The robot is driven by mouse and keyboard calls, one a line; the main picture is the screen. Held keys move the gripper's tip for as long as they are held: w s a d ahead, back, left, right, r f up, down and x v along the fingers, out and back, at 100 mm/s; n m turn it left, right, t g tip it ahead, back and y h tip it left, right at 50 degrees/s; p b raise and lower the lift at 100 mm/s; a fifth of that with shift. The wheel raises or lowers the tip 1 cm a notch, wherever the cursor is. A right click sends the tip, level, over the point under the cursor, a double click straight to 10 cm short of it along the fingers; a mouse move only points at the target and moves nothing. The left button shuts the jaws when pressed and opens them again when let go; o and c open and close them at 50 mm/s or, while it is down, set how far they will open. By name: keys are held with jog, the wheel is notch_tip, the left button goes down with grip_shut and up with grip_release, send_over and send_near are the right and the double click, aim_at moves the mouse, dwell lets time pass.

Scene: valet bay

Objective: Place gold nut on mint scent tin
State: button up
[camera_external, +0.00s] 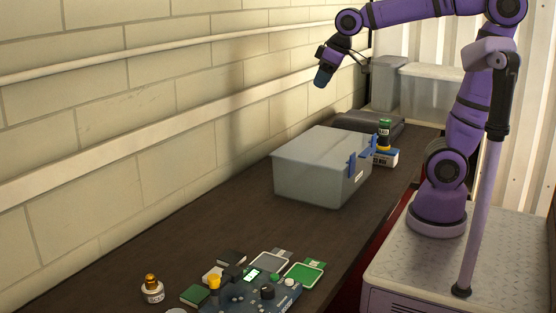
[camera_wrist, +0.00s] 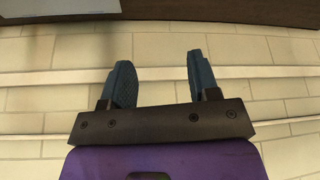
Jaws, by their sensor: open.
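My gripper (camera_external: 325,74) is raised high at the upper middle, far above and behind the small items at the front of the dark bench. In the wrist view its two blue fingers (camera_wrist: 158,80) stand apart with nothing between them. I cannot identify the gold nut for certain. A small gold-brown piece (camera_external: 151,279) tops a short white labelled container (camera_external: 153,293) at the front left; whether it is a cap or a separate piece is unclear. A pale round item (camera_external: 176,311) is cut off by the lower edge. I cannot tell which item is the mint scent tin.
A blue electronics board (camera_external: 241,297) lies at the front, with a green card-like piece (camera_external: 305,274) and several small squares nearby. A grey bin (camera_external: 310,172) stands mid-bench; a dark bottle (camera_external: 384,137) stands behind it on a box. The wall bounds the left. Bare bench lies before the bin.

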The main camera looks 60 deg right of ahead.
jog(key=s+d+f+m, duration=0.1)
jog(key=s+d, duration=0.3)
jog(key=s, duration=0.4)
jog(key=s+d+f+m+h, duration=0.1)
jog(key=s+d+f, duration=0.3)
jog(key=s, duration=0.4)
jog(key=shift+d+m+t, duration=0.3)
jog(key=shift+d+m, duration=0.1)
jog(key=shift+m, duration=0.1)
